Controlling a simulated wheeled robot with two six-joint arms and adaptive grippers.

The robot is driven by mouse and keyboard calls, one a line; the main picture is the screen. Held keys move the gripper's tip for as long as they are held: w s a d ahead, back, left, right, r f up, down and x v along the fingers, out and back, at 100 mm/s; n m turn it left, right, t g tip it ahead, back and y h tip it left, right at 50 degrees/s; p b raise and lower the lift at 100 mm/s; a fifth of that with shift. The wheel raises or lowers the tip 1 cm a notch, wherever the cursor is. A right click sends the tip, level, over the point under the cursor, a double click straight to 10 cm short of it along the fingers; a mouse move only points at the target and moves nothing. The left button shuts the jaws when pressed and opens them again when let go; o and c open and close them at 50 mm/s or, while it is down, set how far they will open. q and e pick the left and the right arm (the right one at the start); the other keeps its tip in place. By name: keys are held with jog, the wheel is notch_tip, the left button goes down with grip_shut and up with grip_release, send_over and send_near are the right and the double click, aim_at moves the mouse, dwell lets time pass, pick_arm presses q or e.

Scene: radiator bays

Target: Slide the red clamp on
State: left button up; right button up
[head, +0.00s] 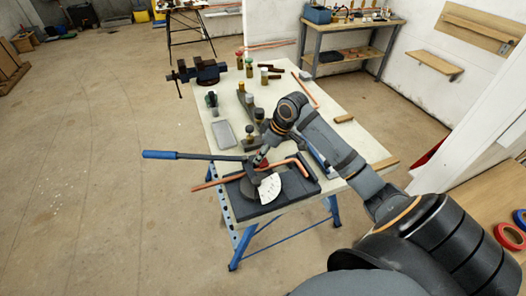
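A pipe bender with a white quarter-round former (270,188) sits on a dark block (296,189) at the near end of the workbench. A copper pipe (208,185) passes through it and bends at its right end. The bender's long blue handle (160,154) points left. A small red part (263,161) shows at the bender beside my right gripper (262,157); I cannot tell if it is the red clamp. My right gripper reaches down at the bender from the right. Its fingers are too small and covered to show open or shut. My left gripper is not in view.
A second bench (345,29) stands at the back. Red rings (509,234) lie at the right edge. The floor left is clear.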

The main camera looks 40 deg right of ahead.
jog(key=shift+d+r, duration=0.2)
jog(key=shift+r, duration=0.15)
jog(key=v, duration=1.1)
jog(key=shift+s+a+r, duration=0.1)
